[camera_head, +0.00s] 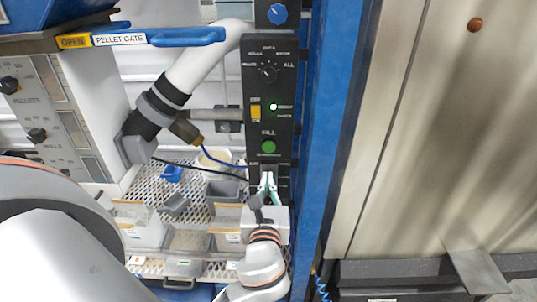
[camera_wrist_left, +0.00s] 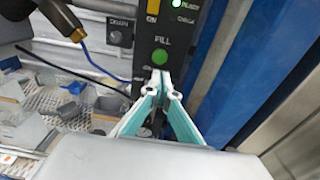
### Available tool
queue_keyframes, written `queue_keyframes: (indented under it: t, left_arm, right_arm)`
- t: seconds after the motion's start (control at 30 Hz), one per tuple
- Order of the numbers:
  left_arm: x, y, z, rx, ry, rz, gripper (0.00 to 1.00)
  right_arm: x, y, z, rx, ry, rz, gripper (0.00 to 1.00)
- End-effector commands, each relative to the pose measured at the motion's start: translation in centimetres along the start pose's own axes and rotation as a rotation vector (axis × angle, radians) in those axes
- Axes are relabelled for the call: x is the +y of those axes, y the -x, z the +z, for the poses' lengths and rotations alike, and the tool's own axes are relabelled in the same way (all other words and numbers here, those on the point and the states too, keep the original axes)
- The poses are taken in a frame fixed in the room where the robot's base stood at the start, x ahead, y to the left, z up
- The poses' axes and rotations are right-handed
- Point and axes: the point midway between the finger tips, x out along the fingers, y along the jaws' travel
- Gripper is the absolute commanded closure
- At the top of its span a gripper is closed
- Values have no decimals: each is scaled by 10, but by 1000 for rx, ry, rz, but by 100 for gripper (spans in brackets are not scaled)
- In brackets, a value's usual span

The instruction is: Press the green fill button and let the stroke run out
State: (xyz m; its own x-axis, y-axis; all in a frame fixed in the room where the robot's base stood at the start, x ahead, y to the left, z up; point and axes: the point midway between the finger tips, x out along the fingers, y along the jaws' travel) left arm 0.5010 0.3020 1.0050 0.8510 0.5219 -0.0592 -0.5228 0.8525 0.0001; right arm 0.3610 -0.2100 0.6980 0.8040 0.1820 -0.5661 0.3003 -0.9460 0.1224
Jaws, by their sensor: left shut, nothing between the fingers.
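The green fill button (camera_head: 268,147) sits low on a dark upright control panel (camera_head: 257,95), under a FILL label. It also shows in the left wrist view (camera_wrist_left: 160,56), straight beyond the fingertips. My left gripper (camera_head: 267,177) is just below the button in the head view, its fingers pointing up toward it. In the left wrist view its teal-padded fingers (camera_wrist_left: 160,76) meet at the tips with nothing between them. The tips appear just short of the button; I cannot tell the exact gap. A small ready light (camera_head: 273,107) on the panel glows. My right gripper is not in view.
A yellow switch (camera_head: 255,112) and a black selector knob (camera_head: 268,72) are above the button. A blue post (camera_head: 318,130) stands close on the right. A pale pipe (camera_head: 200,70) and a perforated shelf with several bins (camera_head: 224,195) lie left. A blue pellet gate handle (camera_head: 188,36) is upper left.

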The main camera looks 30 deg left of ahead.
Motion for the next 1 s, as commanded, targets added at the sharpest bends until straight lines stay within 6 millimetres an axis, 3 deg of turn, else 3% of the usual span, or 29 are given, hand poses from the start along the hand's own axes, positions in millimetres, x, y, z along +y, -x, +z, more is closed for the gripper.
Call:
queue_keyframes:
  t: [0.33,0.6,1.0]
  left_arm:
    - [0,-67,-1,-4,1,1,100]
    - [0,-111,-2,-2,1,1,100]
    - [0,-127,0,0,0,0,100]
  right_arm:
    - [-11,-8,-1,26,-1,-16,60]
    - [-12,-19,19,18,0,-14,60]
    - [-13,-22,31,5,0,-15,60]
